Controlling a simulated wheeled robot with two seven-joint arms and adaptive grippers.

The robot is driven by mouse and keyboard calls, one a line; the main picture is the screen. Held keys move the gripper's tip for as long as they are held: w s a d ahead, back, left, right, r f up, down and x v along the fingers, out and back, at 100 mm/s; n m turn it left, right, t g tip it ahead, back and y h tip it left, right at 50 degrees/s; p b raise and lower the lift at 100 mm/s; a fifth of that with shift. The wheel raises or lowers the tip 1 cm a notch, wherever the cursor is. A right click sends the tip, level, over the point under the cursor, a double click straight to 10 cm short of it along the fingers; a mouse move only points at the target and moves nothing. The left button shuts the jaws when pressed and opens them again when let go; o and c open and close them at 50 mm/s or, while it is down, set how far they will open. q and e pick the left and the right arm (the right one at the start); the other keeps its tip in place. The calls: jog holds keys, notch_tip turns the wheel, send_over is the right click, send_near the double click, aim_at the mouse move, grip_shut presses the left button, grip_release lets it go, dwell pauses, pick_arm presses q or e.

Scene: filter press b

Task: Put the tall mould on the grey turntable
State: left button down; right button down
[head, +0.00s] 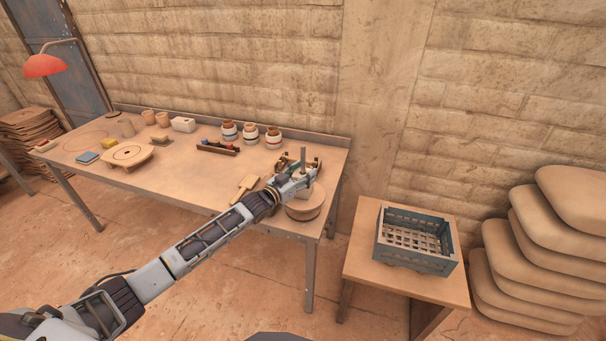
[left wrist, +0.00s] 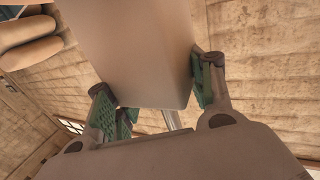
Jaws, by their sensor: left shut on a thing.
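My left gripper (head: 304,172) is over the right end of the workbench, just above a round, thick, brown turntable-like drum (head: 304,211). In the left wrist view, its green-padded fingers are shut on a tall, smooth, grey-brown block (left wrist: 135,45), which looks like the tall mould. The block extends up out of that picture, so its far end is hidden. In the head view the gripper and arm largely hide it, and I cannot tell whether it touches the drum. My right gripper is not in view.
The workbench (head: 205,178) holds banded jars (head: 250,133), a dark tool tray (head: 217,147), a wooden paddle (head: 245,185) and a round board (head: 127,155). A blue-grey crate (head: 416,240) stands on a side table (head: 385,280) at right, beside stacked sacks (head: 545,245). The bench's middle is clear.

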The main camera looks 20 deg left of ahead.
pick_arm(q)
jog(key=c, duration=0.6)
grip_release()
jog(key=shift+f, duration=0.1)
jog(key=shift+o, duration=0.2)
jog(key=shift+s, duration=0.1)
jog(key=v, duration=1.1)
jog(key=shift+s+a, duration=0.2)
jog(key=shift+s, duration=0.15)
dwell(0.8)
